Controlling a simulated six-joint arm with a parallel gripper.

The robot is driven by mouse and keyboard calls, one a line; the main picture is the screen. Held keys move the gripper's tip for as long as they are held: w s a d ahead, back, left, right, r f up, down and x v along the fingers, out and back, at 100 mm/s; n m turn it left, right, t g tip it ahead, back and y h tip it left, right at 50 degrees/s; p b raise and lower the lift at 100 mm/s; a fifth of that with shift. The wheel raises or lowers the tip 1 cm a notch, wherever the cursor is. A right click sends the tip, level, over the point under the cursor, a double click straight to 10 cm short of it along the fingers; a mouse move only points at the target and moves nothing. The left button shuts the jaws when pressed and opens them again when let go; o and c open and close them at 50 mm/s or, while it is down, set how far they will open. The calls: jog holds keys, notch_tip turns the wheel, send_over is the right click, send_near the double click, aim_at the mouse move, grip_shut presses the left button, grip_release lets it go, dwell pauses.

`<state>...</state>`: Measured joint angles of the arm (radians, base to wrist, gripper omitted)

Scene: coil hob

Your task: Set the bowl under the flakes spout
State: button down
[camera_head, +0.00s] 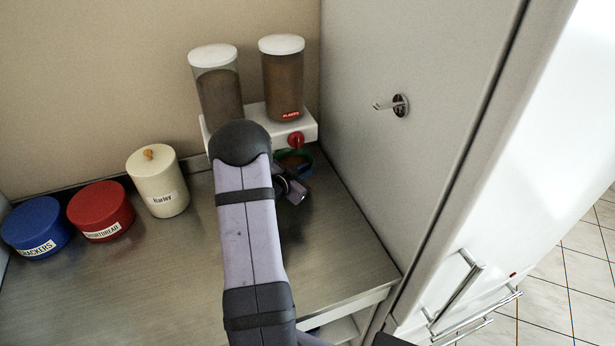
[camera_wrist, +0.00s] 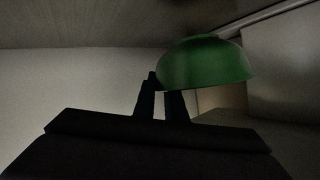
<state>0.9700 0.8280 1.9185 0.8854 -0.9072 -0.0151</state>
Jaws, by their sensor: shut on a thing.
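The flakes dispenser (camera_head: 283,80) is the right-hand one of two clear canisters with white lids. It has a red label and a red knob (camera_head: 296,140) low on its front. My gripper (camera_wrist: 162,85) is shut on the bowl's edge. In the head view the fingertips are mostly hidden. The spout itself cannot be made out.
The second canister (camera_head: 217,85) stands left on the same white base. A cream jar (camera_head: 158,182), a red tin (camera_head: 100,210) and a blue tin (camera_head: 36,227) stand left on the steel counter (camera_head: 190,270). A grey panel with a hook (camera_head: 399,105) bounds the right side.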

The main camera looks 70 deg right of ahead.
notch_tip(320, 180, down, 2)
jog(key=shift+f+p, duration=0.1)
jog(key=shift+p, duration=0.4)
jog(key=shift+d+f+p, duration=0.2)
jog(key=shift+f+p, duration=0.3)
jog(key=shift+f, duration=0.1)
jog(key=c, duration=2.2)
grip_release()
jog(key=shift+f, duration=0.2)
jog(key=o, duration=0.4)
jog(key=shift+a+r, duration=0.1)
jog(key=shift+r, duration=0.15)
jog(key=b+v, duration=0.3)
jog(key=v, duration=0.9)
jog(key=shift+f, duration=0.1)
